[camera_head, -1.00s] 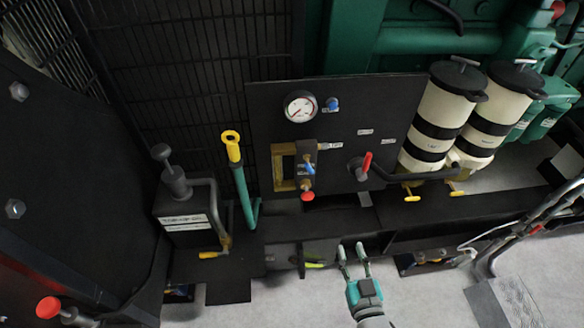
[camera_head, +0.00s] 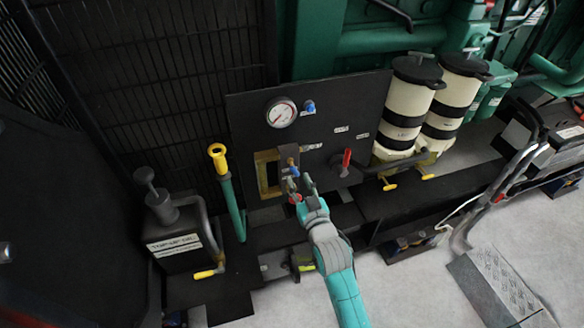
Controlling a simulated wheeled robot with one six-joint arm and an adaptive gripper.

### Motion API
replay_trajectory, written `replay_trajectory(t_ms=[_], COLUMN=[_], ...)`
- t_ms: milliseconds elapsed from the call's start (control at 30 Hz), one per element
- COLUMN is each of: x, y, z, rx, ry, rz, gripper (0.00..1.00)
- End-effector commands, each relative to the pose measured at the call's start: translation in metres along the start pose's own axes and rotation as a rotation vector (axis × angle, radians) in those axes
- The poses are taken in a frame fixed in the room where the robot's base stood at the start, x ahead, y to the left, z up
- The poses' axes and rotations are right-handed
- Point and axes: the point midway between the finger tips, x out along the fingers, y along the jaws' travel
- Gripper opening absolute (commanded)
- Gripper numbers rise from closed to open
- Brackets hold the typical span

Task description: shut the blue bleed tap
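A small blue tap lever (camera_head: 293,171) sits on a brass fitting on the black panel, just right of a yellow-framed opening. A red knob (camera_head: 294,198) hangs below it, partly covered by my gripper. My gripper (camera_head: 298,182) is in front of this fitting, its two fingers apart with a gap between them. The fingertips are right by the blue lever and red knob in the picture; I cannot tell whether they touch. A second blue part, a round knob (camera_head: 310,107), is higher up beside the gauge.
The gauge (camera_head: 281,112) is at the panel's upper left. A red lever (camera_head: 346,158) is right of my gripper. Two cream canisters (camera_head: 402,108) (camera_head: 454,100) stand further right. A yellow-topped green handle (camera_head: 227,190) rises at left. Open floor lies at lower right.

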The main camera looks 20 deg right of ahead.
Motion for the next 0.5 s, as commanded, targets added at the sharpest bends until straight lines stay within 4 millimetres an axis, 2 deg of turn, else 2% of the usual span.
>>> replay_trajectory(t_ms=[200, 500], x=[0.037, 0.063], y=[0.0, 0.0], z=[-0.001, 0.0], rx=[0.0, 0.0], ry=[0.002, 0.0], rz=[0.0, -0.001], gripper=[0.36, 0.36])
